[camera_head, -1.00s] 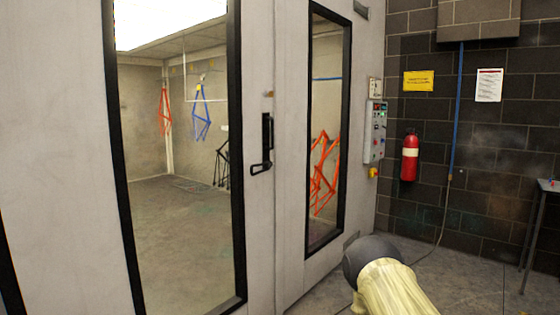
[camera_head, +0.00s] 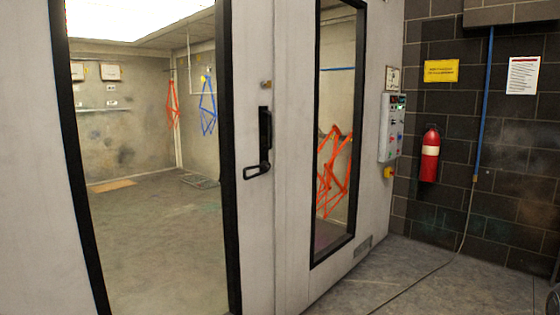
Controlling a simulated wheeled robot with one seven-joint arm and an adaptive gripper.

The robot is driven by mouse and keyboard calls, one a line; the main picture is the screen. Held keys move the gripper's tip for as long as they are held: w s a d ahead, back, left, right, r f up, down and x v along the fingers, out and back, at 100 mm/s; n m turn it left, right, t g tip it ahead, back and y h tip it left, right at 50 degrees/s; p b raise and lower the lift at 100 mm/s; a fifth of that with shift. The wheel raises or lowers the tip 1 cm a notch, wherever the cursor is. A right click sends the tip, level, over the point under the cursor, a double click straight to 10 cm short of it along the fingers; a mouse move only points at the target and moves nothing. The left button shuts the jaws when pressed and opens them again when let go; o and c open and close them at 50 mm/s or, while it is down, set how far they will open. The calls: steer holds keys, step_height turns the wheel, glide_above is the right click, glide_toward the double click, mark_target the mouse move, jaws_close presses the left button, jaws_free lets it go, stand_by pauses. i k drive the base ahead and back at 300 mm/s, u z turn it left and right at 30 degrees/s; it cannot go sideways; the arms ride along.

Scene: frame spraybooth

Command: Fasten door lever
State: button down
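The black door lever (camera_head: 257,170) is on the white door, to the right of its large window. It has a tall black plate with a looped handle at its foot that points to the lower left. The booth door (camera_head: 150,180) looks closed, with a narrow seam just right of the lever. A small brass-coloured fitting (camera_head: 266,84) sits above the lever. My gripper is not in view. A dark rounded piece at the lower right edge may be part of my arm, but I cannot tell.
A control box (camera_head: 392,127) is on the booth's right end. A red fire extinguisher (camera_head: 430,155) and a blue pipe (camera_head: 484,95) are on the dark brick wall. A thin cable crosses the floor (camera_head: 440,285), which is otherwise clear. Red and blue frames hang inside the booth.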

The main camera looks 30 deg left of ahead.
mark_target(265, 166)
steer(key=u, duration=0.1)
steer(key=i, duration=0.65)
steer(key=u, duration=1.05)
steer(key=i, duration=0.55)
steer(key=u, duration=0.65)
